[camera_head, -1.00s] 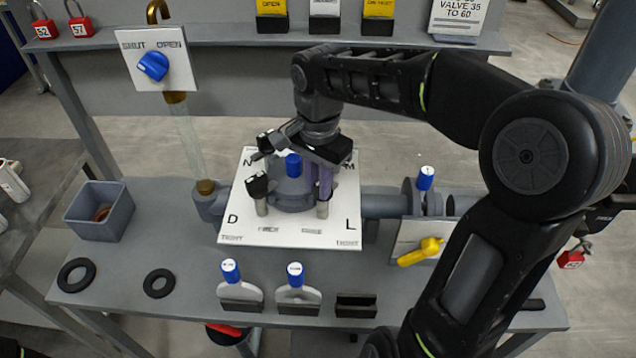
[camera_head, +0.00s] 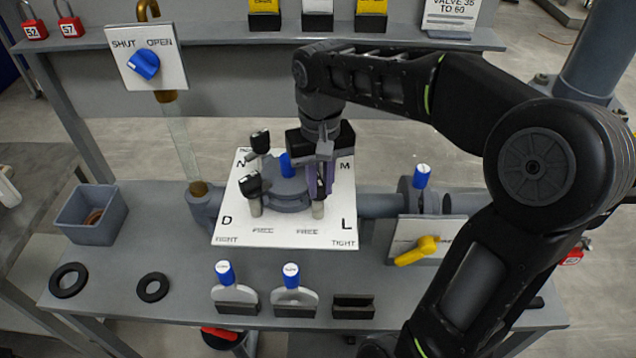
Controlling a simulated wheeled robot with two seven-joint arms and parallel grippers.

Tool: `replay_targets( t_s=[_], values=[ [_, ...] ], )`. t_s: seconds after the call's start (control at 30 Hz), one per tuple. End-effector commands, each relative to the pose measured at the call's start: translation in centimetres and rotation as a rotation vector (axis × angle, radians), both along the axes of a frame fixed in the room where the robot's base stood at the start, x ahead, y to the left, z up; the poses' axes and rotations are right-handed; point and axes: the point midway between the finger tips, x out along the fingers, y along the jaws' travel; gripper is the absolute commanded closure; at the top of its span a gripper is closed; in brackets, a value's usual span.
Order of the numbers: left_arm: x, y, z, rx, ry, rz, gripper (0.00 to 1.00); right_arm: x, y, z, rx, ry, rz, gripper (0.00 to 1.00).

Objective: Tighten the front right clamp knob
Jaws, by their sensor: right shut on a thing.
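The filter press has a grey round housing on a white plate (camera_head: 285,236) marked D, L, N and M at its corners. My right gripper (camera_head: 320,190) points down over the front right post (camera_head: 318,210), at the L corner. Its purple fingers are shut around the front right clamp knob, which is mostly hidden between them. The black front left knob (camera_head: 250,185) and back left knob (camera_head: 260,142) stand clear of the gripper. The back right knob is hidden behind the gripper. A blue part (camera_head: 286,163) shows on top of the housing. My left gripper is not in view.
A blue valve knob (camera_head: 143,65) is on the SHUT/OPEN panel. A yellow handle (camera_head: 418,250) is right of the plate. Two blue-topped pieces (camera_head: 225,273) stand in front, by black rings (camera_head: 69,280) and a grey bin (camera_head: 91,215). My right arm covers the right side.

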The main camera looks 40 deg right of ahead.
Motion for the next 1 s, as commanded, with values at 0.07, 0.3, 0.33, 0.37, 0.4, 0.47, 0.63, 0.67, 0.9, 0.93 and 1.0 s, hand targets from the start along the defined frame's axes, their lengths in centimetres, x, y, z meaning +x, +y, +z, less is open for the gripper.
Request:
replay_targets(
  t_s=[0.07,0.3,0.33,0.37,0.4,0.47,0.63,0.67,0.9,0.93,1.0],
  values=[
    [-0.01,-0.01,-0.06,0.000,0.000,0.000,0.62,0.02,-0.06,0.04,-0.001,-0.002,0.073,1.00],
    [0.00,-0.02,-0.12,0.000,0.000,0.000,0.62,-0.01,-0.36,0.05,-0.001,-0.002,0.278,1.00],
    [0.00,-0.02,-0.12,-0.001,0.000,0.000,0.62,-0.02,-0.41,0.05,-0.001,-0.002,0.299,1.00],
    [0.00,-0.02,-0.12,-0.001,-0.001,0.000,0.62,-0.02,-0.45,0.05,-0.001,-0.002,0.318,1.00],
    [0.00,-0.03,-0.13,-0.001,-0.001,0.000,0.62,-0.02,-0.49,0.05,0.000,-0.002,0.343,1.00],
    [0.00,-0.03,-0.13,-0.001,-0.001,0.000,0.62,-0.01,-0.51,0.06,0.000,-0.002,0.376,1.00],
    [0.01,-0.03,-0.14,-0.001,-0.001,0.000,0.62,0.00,-0.60,0.07,0.000,-0.002,0.441,1.00],
    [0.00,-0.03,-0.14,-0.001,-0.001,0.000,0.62,0.00,-0.62,0.07,0.000,-0.002,0.448,1.00],
    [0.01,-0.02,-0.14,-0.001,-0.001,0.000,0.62,0.00,-0.67,0.07,-0.001,-0.002,0.471,1.00],
    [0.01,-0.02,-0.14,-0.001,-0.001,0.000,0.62,0.00,-0.67,0.07,-0.001,-0.002,0.471,1.00],
    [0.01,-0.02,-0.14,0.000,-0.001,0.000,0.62,0.00,-0.67,0.07,-0.001,-0.002,0.471,1.00]
  ],
)
